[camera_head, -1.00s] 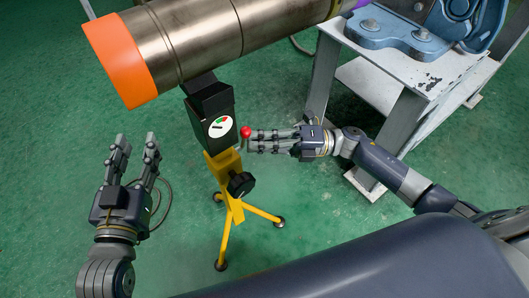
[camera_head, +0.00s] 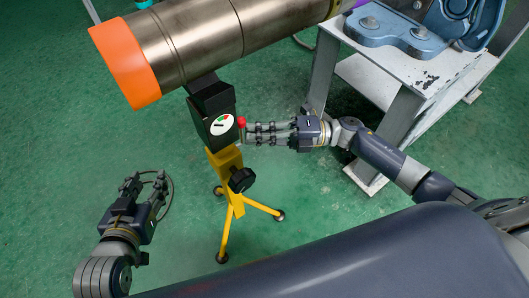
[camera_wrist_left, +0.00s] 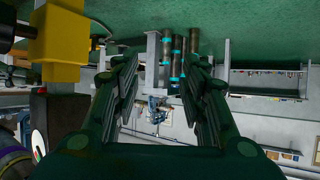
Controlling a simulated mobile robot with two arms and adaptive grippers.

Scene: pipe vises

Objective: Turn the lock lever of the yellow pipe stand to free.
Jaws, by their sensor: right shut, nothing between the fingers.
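The yellow pipe stand (camera_head: 226,163) stands on the floor on splayed legs, with a black head (camera_head: 211,101) under the pipe. A white dial (camera_head: 221,124) with green and red marks and a dark pointer is on the head. The lock lever's red knob (camera_head: 241,122) is at the head's right side; its arm is mostly hidden. My right gripper (camera_head: 247,133) is shut and empty, its fingertips at the knob; I cannot tell whether they touch. My left gripper (camera_head: 147,183) is open and empty, low left of the stand. The stand also shows in the left wrist view (camera_wrist_left: 60,45).
A metal pipe (camera_head: 200,43) with an orange end (camera_head: 130,64) lies across the stand's head. A grey bench (camera_head: 395,65) carrying a blue vise (camera_head: 400,30) is at the right. A black knob (camera_head: 241,180) sits on the stand's post.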

